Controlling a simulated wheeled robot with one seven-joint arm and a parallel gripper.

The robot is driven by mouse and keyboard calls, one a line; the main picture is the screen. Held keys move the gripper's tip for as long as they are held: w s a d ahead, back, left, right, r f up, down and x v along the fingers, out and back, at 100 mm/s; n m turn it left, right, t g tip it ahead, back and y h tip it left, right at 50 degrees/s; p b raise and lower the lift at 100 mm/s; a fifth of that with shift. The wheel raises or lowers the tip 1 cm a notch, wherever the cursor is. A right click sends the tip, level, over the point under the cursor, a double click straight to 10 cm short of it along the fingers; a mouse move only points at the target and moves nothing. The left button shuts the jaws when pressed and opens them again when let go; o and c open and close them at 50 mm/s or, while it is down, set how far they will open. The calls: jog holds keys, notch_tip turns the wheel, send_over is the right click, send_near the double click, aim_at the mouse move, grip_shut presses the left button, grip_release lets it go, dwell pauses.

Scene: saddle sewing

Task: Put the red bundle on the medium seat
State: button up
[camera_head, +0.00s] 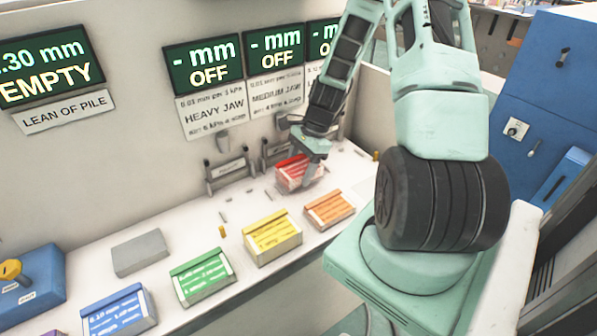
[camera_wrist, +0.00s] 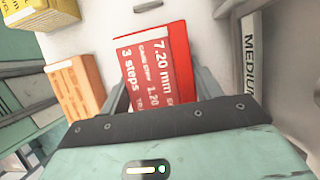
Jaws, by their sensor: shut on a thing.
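In the wrist view the bundle (camera_wrist: 157,65) shows "7.20 mm" and "3 steps" and lies between the fingers of my gripper (camera_wrist: 163,92). My gripper (camera_head: 312,158) is shut on it, low over the white bench; I cannot tell whether the bundle touches the bench. The medium seat (camera_head: 276,153) is a grey fixture against the back panel, just behind and left of the bundle, under the medium jaw sign. Its "MEDIUM" plate (camera_wrist: 250,70) stands right of the bundle in the wrist view, apart from it.
An orange bundle (camera_head: 330,209), yellow bundle (camera_head: 272,237), green bundle (camera_head: 202,276) and blue bundle (camera_head: 118,312) line the bench front. A grey block (camera_head: 140,253) lies at left. The heavy seat (camera_head: 229,170) is left of the medium one. Small pegs lie between.

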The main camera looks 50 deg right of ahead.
jog(key=shift+f, duration=0.9)
jog(key=shift+f, duration=0.1)
jog(key=o, duration=1.1)
jog(key=shift+o, duration=0.2)
